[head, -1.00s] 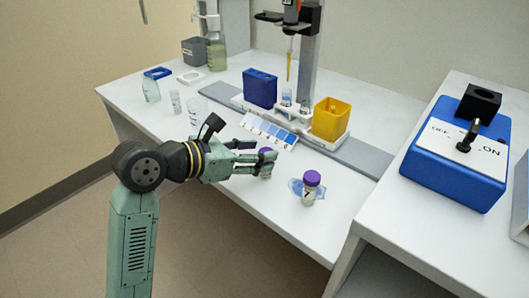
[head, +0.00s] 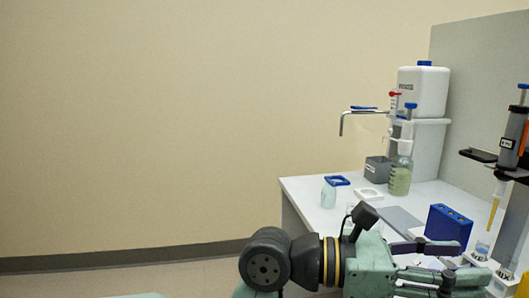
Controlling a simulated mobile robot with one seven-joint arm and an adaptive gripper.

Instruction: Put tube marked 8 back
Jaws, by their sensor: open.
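My gripper (head: 458,263) is at the lower right edge of the head view, over the white bench. Its fingers are apart and point right. I see no tube marked 8 in this view. No purple-capped vial shows either; the area around and below the fingers is partly cut off by the frame's bottom edge and hidden by my arm.
A blue block rack (head: 447,228) stands just behind the gripper. A pipette stand (head: 512,145) is at the right edge. A bottle of greenish liquid (head: 400,177), a grey box (head: 377,170), a white dispenser (head: 422,92) and a small bottle (head: 328,194) stand farther back.

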